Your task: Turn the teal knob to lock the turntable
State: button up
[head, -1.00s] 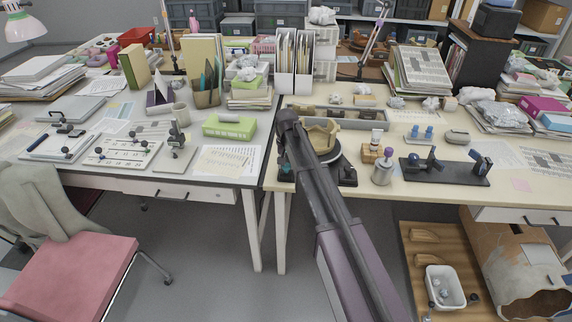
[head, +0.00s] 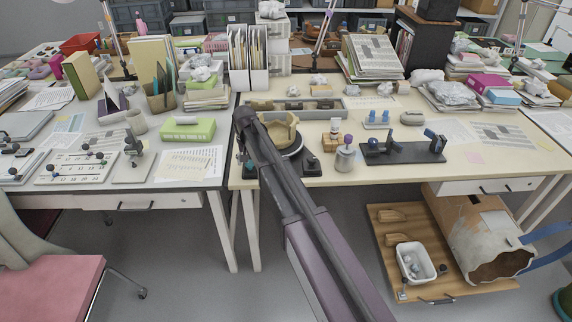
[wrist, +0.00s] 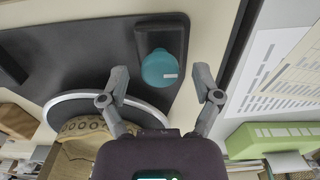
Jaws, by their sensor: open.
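The teal knob (wrist: 160,68) is a round cap on a dark block at the edge of the black turntable base (wrist: 90,50). In the wrist view it lies between my open fingers, slightly beyond the fingertips, with no contact visible. My gripper (wrist: 161,82) is empty, one finger on each side of the knob. The turntable's pale-rimmed disc (wrist: 58,104) is at lower left and bears a tan patterned vessel (wrist: 85,135). In the head view the vessel (head: 281,132) stands partly behind my arm, which hides most of the gripper and knob.
A grey sherd tray (head: 330,113) lies behind the turntable. A metal jar with a purple-topped brush (head: 345,160) and a black stand (head: 405,153) are to the right. On the left table are a green box (head: 188,130) and printed sheets (head: 195,163).

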jog(key=shift+n, duration=0.3)
jog(key=n, duration=0.8)
jog(key=shift+n, duration=0.3)
jog(key=n, duration=0.8)
jog(key=shift+n, duration=0.4)
notch_tip(320, 180, up, 14)
jog(key=p, duration=1.4)
jog(key=s+d+m, duration=1.4)
jog(key=s+d, duration=0.6)
jog(key=shift+s+f+b, duration=0.2)
jog(key=shift+f+b, duration=0.1)
